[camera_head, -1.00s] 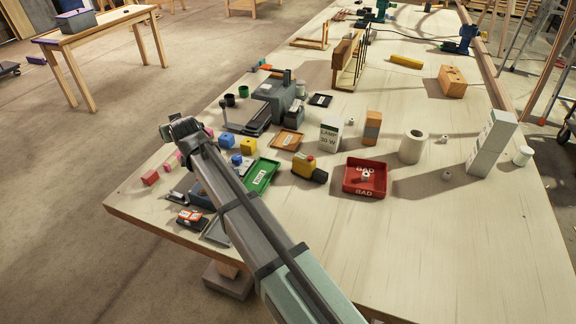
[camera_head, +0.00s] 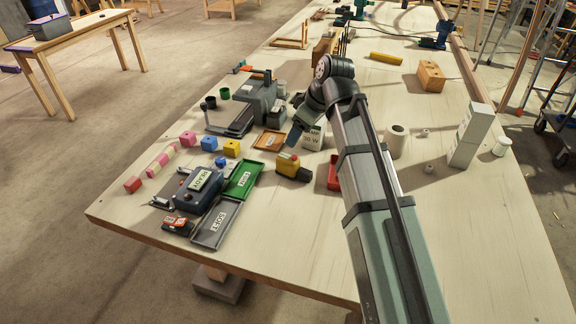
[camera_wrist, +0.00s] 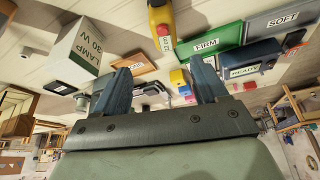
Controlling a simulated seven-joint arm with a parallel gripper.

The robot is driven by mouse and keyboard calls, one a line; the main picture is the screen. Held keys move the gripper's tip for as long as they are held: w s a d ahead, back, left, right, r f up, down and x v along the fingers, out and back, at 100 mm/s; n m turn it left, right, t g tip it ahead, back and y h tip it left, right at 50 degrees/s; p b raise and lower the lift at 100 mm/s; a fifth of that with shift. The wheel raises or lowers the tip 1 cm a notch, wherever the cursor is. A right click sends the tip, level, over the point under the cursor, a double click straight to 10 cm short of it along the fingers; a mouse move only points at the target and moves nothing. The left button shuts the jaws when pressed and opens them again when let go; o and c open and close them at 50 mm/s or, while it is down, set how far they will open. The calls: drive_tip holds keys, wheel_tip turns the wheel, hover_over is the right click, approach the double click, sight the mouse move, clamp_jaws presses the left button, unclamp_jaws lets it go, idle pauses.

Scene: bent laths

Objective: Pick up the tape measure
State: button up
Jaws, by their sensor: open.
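A small yellow case (camera_head: 291,164) with a red button and a dark end lies mid-table; it looks most like the tape measure, but I cannot be sure. It shows at the top of the wrist view (camera_wrist: 160,18) with a pale label. A small red and black item (camera_head: 178,224) with a white label lies at the near left edge and could also be it. My gripper (camera_wrist: 162,72) is open and empty. In the head view it hangs above the table beside the lamp box, beyond the yellow case and apart from it.
The white lamp box (camera_head: 315,136) stands close to my gripper. A red tray (camera_head: 333,176) is partly behind my arm. The green FIRM tray (camera_head: 243,180), grey SOFT tray (camera_head: 215,224) and dark READY box (camera_head: 198,190) are left. The near middle table is clear.

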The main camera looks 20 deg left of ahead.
sight(290, 157)
drive_tip(key=x, duration=0.5)
drive_tip(key=d+x, duration=0.1)
drive_tip(key=x, duration=0.1)
drive_tip(key=shift+s+f, duration=0.3)
drive_tip(key=shift+f, duration=0.25)
drive_tip(key=shift+s+x, duration=0.15)
drive_tip(key=shift+x, duration=1.2)
drive_tip(key=shift+s+x, duration=0.15)
drive_tip(key=shift+x, duration=1.15)
drive_tip(key=shift+c, duration=0.2)
drive_tip(key=c, duration=1.2)
drive_tip(key=shift+c, duration=0.4)
drive_tip(key=shift+r, duration=0.1)
